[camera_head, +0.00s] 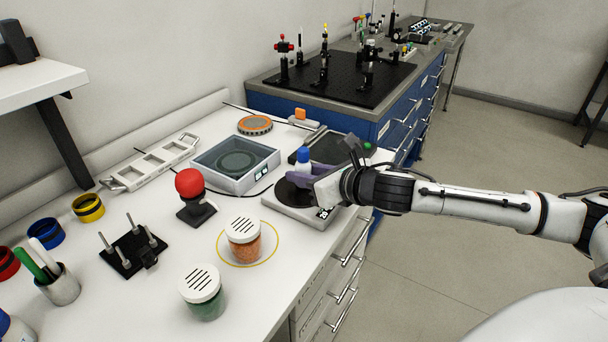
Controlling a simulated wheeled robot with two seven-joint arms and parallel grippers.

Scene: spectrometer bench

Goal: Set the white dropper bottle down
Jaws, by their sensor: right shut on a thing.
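The white dropper bottle (303,166) has a blue cap and appears upright. My right gripper (303,174) comes in from the right and is shut on it. The gripper and bottle are over or just behind the round black plate of a small scale (320,217). The fingers hide the bottle's lower part, so I cannot tell whether its base touches anything. My left gripper is not in view.
A black-topped device (330,148) sits behind. A red-knobbed stand (194,199), an orange-filled jar (243,248) inside a yellow ring and a green-filled jar (203,304) stand nearer. The bench's right edge is close to the scale.

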